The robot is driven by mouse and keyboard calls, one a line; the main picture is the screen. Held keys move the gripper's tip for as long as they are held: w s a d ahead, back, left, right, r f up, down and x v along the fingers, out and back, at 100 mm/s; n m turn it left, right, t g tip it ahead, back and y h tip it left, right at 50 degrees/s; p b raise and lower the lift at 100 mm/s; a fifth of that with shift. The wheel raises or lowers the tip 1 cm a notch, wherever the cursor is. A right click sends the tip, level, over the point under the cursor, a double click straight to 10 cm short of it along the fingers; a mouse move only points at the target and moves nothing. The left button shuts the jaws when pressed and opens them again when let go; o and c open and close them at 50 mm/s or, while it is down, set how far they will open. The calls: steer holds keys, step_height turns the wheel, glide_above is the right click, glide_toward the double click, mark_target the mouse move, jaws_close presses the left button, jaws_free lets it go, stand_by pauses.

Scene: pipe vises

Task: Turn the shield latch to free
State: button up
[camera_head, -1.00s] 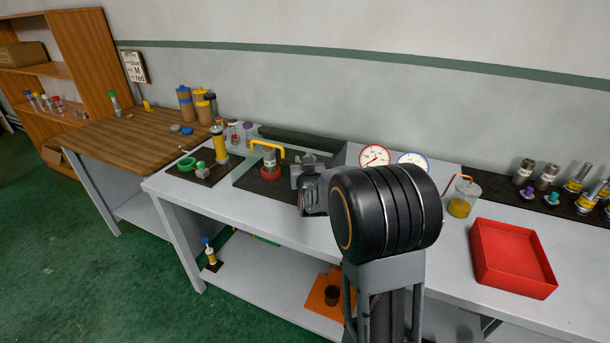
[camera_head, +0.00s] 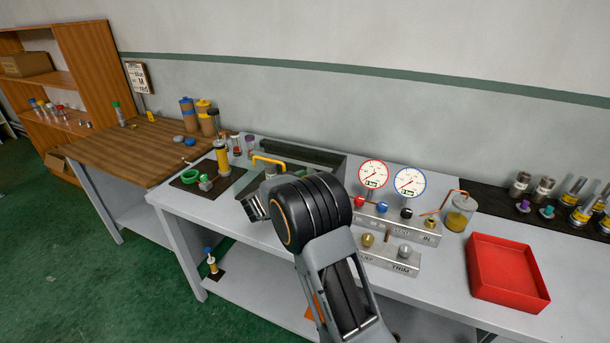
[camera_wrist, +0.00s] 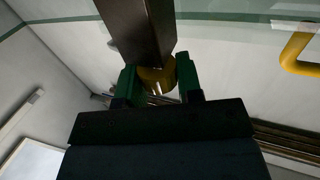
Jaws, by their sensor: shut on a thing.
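In the wrist view, my gripper (camera_wrist: 158,78) has its two green fingers on either side of a round brass-coloured knob (camera_wrist: 157,80), shut on it. A dark square bar (camera_wrist: 138,30) rises from the knob; the two look like the shield latch, though its marking does not show. A clear pane, perhaps the shield, crosses the top of this view. In the head view, my gripper (camera_head: 254,207) is low over the left part of the grey bench, and my wrist hides the latch. A bent yellow handle (camera_head: 268,161) stands just behind; it also shows in the wrist view (camera_wrist: 296,55).
Left of my gripper, a dark mat (camera_head: 188,178) holds a green ring and a yellow cylinder (camera_head: 222,158). To the right are two gauges (camera_head: 373,174) on a panel, a jar (camera_head: 458,215) and a red tray (camera_head: 507,272). A wooden bench (camera_head: 125,145) stands at left.

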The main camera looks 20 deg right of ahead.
steer(key=shift+r+m+g+h+p, duration=0.1)
steer(key=shift+m+g+h+p, duration=0.45)
steer(key=shift+m+g, duration=1.35)
steer(key=shift+g, duration=0.7)
steer(key=o, duration=0.9)
steer(key=shift+o, duration=0.2)
steer(key=a+b, duration=0.2)
steer(key=a, duration=1.1)
steer(key=shift+s+a, duration=0.35)
steer(key=shift+a, duration=0.05)
